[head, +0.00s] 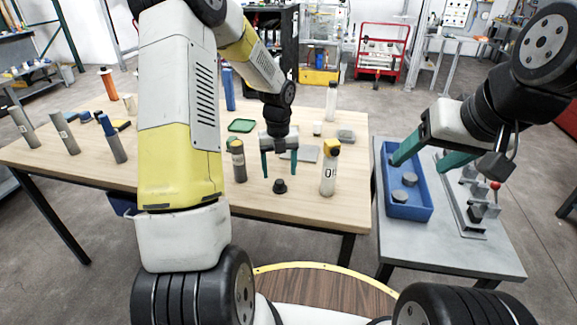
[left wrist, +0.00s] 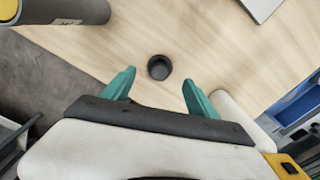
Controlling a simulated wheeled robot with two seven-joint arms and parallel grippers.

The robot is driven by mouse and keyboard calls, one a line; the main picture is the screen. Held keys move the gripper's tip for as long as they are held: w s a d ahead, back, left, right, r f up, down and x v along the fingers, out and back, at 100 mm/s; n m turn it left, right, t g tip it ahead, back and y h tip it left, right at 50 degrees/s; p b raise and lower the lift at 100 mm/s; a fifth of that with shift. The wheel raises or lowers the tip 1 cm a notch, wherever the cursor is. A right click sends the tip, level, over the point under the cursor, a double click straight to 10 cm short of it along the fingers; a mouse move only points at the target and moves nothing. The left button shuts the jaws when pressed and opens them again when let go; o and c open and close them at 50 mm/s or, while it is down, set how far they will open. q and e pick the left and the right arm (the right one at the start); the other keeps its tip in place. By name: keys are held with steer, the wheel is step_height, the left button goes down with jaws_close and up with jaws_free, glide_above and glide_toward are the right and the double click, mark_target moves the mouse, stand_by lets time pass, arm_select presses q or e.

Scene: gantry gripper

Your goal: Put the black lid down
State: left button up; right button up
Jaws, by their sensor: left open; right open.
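The black lid (head: 280,186) lies on the wooden table (head: 262,203) near its front edge. It also shows in the left wrist view (left wrist: 159,67), as a small round dark piece on bare wood, just beyond and between the fingertips. My left gripper (head: 280,172) is open and empty above the lid, its green fingers apart and not touching it; the fingers also show in the left wrist view (left wrist: 157,85). My right gripper (head: 418,156) is open at the blue tray (head: 416,213) on the grey table at the right. Nothing shows between its fingers.
A metal fixture with a red knob (head: 495,186) is on the grey table (head: 470,258).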

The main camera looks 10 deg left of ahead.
mark_target(279, 180)
arm_select(q)
steer(key=s+r+n+t, duration=0.1)
steer(key=s+r+n, duration=0.25)
steer(key=r, duration=0.45)
steer(key=s+r+n+t, duration=0.15)
steer(key=r+n, duration=0.25)
steer(key=r, duration=0.4)
steer(key=s+d+r+n+t+h, duration=0.1)
steer(key=s+r+n, duration=0.3)
steer(key=s+n, duration=0.5)
steer(key=s+d+r+n+t+h, duration=0.1)
steer(key=s+r+n, duration=0.3)
steer(key=s+n, duration=0.6)
steer(key=n+t, duration=0.1)
steer(key=n, duration=0.3)
steer(key=shift+s+r+n+t, duration=0.2)
steer(key=shift+r+n+t, duration=0.15)
steer(key=shift+d, duration=0.1)
